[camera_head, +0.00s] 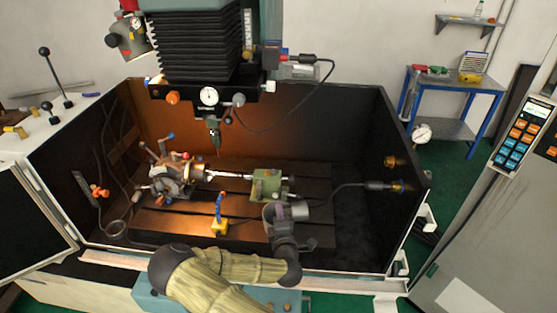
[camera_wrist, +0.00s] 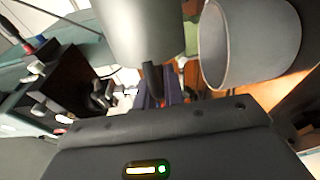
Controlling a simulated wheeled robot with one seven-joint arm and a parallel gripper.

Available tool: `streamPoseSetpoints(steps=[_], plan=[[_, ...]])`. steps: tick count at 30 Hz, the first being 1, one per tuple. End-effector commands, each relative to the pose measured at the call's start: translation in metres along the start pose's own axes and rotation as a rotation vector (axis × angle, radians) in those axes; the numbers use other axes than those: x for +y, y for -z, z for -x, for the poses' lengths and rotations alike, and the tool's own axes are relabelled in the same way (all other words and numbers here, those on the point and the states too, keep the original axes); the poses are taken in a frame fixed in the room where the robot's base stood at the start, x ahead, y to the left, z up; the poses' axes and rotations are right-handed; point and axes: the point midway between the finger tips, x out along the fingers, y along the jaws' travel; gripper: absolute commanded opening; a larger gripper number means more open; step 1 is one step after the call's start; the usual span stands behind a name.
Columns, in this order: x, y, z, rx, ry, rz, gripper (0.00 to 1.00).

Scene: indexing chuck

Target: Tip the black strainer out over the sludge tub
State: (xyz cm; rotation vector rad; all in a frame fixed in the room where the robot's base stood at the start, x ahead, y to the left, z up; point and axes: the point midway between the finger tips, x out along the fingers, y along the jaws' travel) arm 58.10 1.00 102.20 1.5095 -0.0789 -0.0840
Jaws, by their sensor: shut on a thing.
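My gripper (camera_head: 284,214) is at the front of the machine bay, low and just in front of the green tailstock. It is shut on a dark grey, cup-shaped thing (camera_head: 299,210), which I take to be the strainer. In the wrist view the cup (camera_wrist: 252,42) lies tilted at upper right, with its open round mouth showing. A second grey rounded body (camera_wrist: 140,25) fills the top centre there; I cannot tell whether it belongs to the strainer. The inside of the cup is shaded, so its contents cannot be told. I cannot make out a sludge tub in either view.
The indexing chuck (camera_head: 170,178) stands left in the bay, the green tailstock (camera_head: 267,187) right of it. A yellow-based blue hose (camera_head: 219,226) stands left of my gripper. The spindle (camera_head: 213,135) hangs above. Dark bay walls (camera_head: 345,130) enclose this. A blue bench (camera_head: 460,84) stands behind at right.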

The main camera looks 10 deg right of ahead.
Motion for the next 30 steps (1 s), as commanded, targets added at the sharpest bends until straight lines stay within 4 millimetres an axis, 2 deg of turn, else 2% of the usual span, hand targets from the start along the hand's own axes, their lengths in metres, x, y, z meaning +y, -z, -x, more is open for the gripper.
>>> streamPoseSetpoints(steps=[1, 11, 18, 21, 24, 30], plan=[[0.015, 0.001, -0.007, -0.018, -0.005, -0.116, 0.0], [0.072, 0.001, -0.036, -0.102, -0.041, -0.903, 0.0], [0.128, -0.004, -0.055, -0.146, -0.111, -1.424, 0.0], [0.151, -0.008, -0.061, -0.162, -0.139, -1.554, 0.0], [0.164, -0.011, -0.064, -0.171, -0.154, -1.612, 0.0], [0.165, -0.013, -0.064, -0.176, -0.156, -1.622, 0.0]])
